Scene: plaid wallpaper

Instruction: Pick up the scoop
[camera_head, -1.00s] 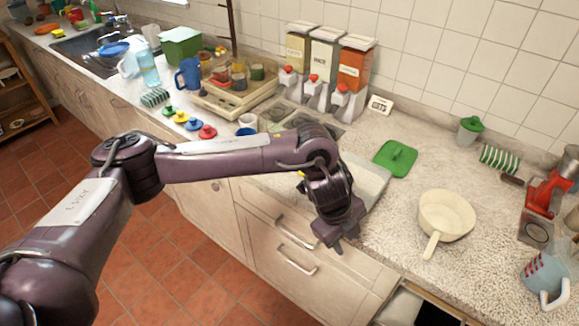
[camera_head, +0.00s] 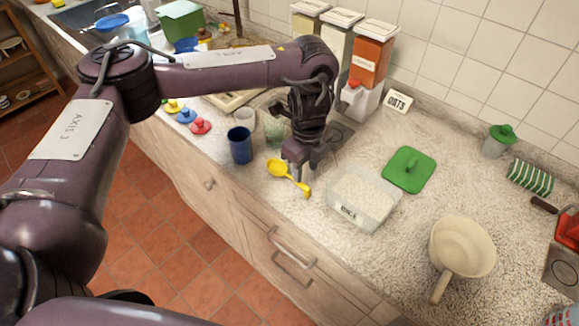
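A yellow scoop (camera_head: 281,171) lies on the speckled counter near its front edge, its bowl to the left and its handle running to the lower right. My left gripper (camera_head: 302,175) points down just above and behind the scoop's handle. From this angle I cannot tell whether the fingers touch the scoop or how far apart they are. A clear container of rice (camera_head: 350,212) with a dark label stands to the right of the scoop. My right gripper is not in view.
A dark blue cup (camera_head: 240,147) stands left of the scoop, with a pale cup (camera_head: 245,114) behind it. A green lid (camera_head: 410,168) and a cream pan (camera_head: 462,248) lie to the right. Dispensers (camera_head: 373,54) stand along the wall. Small coloured lids (camera_head: 200,126) lie at left.

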